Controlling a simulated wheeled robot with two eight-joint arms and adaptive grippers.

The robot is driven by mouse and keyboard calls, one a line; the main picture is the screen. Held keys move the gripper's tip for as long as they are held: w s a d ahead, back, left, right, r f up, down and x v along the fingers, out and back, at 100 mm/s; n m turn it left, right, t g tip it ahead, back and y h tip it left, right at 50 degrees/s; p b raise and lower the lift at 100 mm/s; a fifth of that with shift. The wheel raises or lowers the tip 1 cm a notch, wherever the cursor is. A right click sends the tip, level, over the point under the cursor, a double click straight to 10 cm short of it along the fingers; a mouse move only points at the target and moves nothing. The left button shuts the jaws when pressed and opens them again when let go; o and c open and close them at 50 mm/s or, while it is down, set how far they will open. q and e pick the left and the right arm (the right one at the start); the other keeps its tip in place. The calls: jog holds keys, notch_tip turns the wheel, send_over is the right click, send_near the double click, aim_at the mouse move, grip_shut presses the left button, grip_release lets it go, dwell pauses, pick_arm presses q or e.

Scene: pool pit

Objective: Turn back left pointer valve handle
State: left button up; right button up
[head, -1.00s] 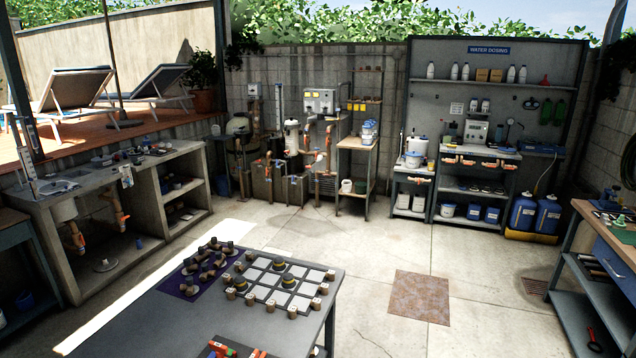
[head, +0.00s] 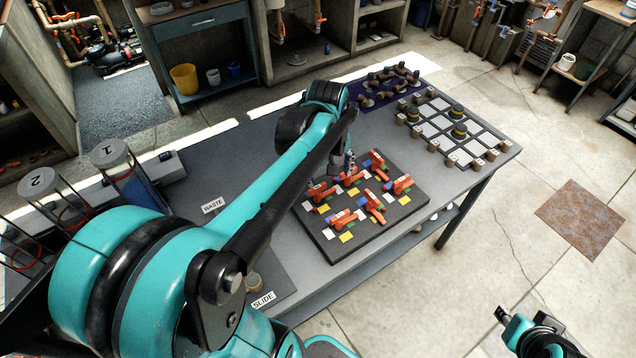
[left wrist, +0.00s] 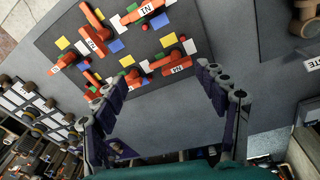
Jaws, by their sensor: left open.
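Several orange pointer valve handles (head: 374,204) with white labels sit on a dark board (head: 322,246) with coloured squares. I cannot tell which one is the left pointer valve handle. In the left wrist view the handles (left wrist: 96,34) lie along the top, beyond my fingers. My left gripper (head: 335,165) hangs over the board's far left edge, partly hidden by my own arm. In the left wrist view its fingers (left wrist: 165,95) are wide apart with only grey tabletop between them. My right gripper (head: 505,320) is at the lower right, away from the table; its jaw opening is unclear.
A tile grid with pegs (head: 440,128) and a purple mat with dark pipe pieces (head: 372,98) lie at the table's far end. Clear numbered cylinders (head: 125,170) stand at the left. WASTE (head: 213,205) and SLIDE (head: 263,299) signs are on the table.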

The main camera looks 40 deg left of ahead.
aim_at(317, 187)
pick_arm(q)
jog(key=a+n, duration=0.1)
jog(key=w+a+f+n+g, duration=0.1)
jog(key=a, duration=0.2)
jog(key=shift+w+a+f+n+g, duration=0.2)
jog(key=shift+a+f+n+g, duration=0.1)
jog(key=shift+f+n, duration=0.1)
jog(key=shift+f, duration=0.15)
notch_tip(317, 187, down, 7)
jog(key=b, duration=0.3)
jog(key=shift+f, duration=0.2)
jog(key=c, duration=1.2)
